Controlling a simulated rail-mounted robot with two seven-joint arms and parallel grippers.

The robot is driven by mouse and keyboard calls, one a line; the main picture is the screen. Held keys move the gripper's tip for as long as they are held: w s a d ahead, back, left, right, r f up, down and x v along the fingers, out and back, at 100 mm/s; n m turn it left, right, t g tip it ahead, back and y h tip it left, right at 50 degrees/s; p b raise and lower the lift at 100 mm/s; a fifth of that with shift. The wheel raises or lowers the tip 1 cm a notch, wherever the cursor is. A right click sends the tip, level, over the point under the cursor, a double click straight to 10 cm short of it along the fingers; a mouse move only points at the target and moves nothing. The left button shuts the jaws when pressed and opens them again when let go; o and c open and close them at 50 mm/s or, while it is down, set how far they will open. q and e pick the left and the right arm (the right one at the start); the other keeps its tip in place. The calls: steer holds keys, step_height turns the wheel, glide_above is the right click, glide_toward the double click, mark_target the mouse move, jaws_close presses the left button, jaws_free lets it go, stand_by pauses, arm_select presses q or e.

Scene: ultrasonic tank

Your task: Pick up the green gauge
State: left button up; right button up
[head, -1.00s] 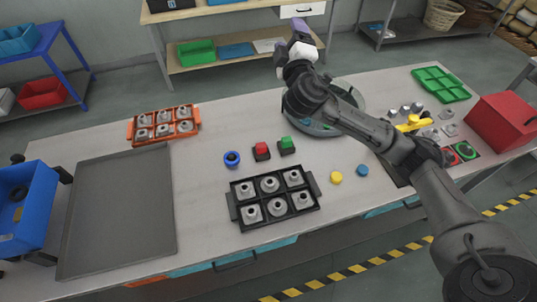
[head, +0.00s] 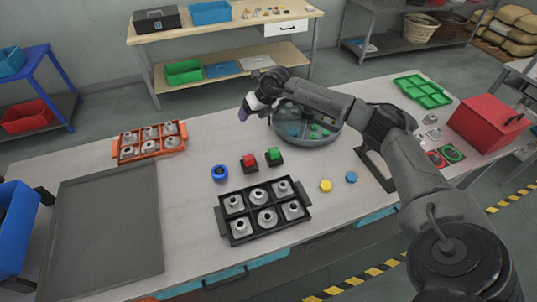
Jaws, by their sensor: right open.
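The green gauge appears to be the small green-topped block (head: 274,156) with a dark base, standing on the bench near the middle. A similar red block (head: 249,163) stands just left of it. My right gripper (head: 243,113), with purple tips, is open and empty. It is beyond the two blocks in the picture, at the left side of the round tank, and apart from the green block. Its fingers are small and partly hidden by the wrist. My left gripper is out of view.
A black tray of metal parts (head: 223,220) lies in front of the blocks, with a blue ring-like piece (head: 219,174) to the left. The round tank (head: 318,138) holds green pieces. A red box (head: 487,124) stands at the right. Yellow (head: 326,186) and blue (head: 351,177) discs lie nearby.

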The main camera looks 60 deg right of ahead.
mark_target(274, 150)
steer(key=s+d+f+m+g+h, duration=0.1)
steer(key=s+d+f+m+g, duration=0.1)
steer(key=s+g, duration=0.5)
steer(key=shift+t, duration=0.7)
steer(key=f, duration=0.9)
steer(key=s+f, duration=0.1)
steer(key=f, duration=0.4)
steer(key=shift+a, duration=0.25)
steer(key=shift+w+r, duration=0.1)
steer(key=shift+c, duration=0.5)
steer(key=c, duration=0.9)
